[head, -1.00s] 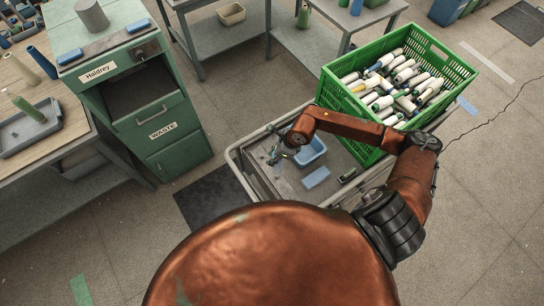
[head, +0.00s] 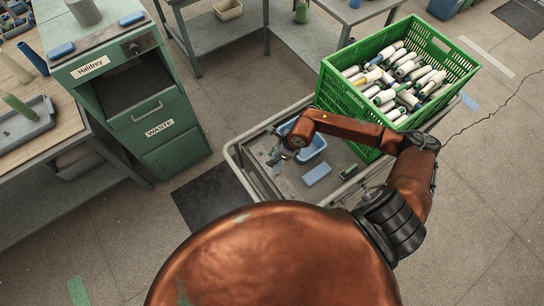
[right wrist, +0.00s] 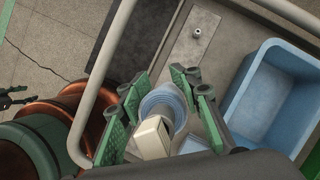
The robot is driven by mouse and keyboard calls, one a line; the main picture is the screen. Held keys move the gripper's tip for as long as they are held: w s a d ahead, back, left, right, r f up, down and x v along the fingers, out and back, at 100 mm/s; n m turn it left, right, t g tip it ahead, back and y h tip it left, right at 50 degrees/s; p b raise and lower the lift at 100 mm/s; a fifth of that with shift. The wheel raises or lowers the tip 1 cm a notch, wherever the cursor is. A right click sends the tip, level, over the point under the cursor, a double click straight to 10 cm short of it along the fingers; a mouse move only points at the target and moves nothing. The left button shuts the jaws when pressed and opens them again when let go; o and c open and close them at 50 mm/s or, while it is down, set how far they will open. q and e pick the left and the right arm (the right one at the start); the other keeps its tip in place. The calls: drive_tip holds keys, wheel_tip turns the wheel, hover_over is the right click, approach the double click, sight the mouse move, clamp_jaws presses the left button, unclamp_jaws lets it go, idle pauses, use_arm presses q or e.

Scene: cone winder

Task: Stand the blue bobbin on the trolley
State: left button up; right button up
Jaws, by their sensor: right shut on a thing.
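My right gripper (right wrist: 160,110) is shut on the blue bobbin (right wrist: 167,97), whose ringed blue end shows between the green-padded fingers in the right wrist view. Part of the bobbin is hidden by the fingers and by a cream block in front. In the head view this gripper (head: 277,157) is over the left end of the grey trolley (head: 234,161), inside its rim; the bobbin is hard to make out there. I cannot tell whether it touches the trolley deck. A small dark shape at the left edge of the right wrist view may be my left gripper (right wrist: 14,98).
A blue tub (head: 312,151) and a blue block (head: 317,174) are on the trolley close to the gripper. A green crate (head: 338,100) full of bobbins stands at its right. A green cabinet (head: 178,155) and a bench with bobbins (head: 38,60) are at left.

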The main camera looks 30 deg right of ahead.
drive_tip(key=shift+w+a+f+b, duration=0.1)
drive_tip(key=shift+f+b, duration=0.2)
drive_tip(key=shift+f, duration=0.3)
drive_tip(key=shift+f+b, duration=1.05)
drive_tip(key=shift+f, duration=0.5)
idle(3.1)
idle(0.7)
drive_tip(key=o, duration=1.2)
drive_tip(key=shift+c, duration=0.2)
drive_tip(key=shift+o, duration=0.5)
drive_tip(key=o, duration=0.6)
drive_tip(key=shift+c, duration=0.2)
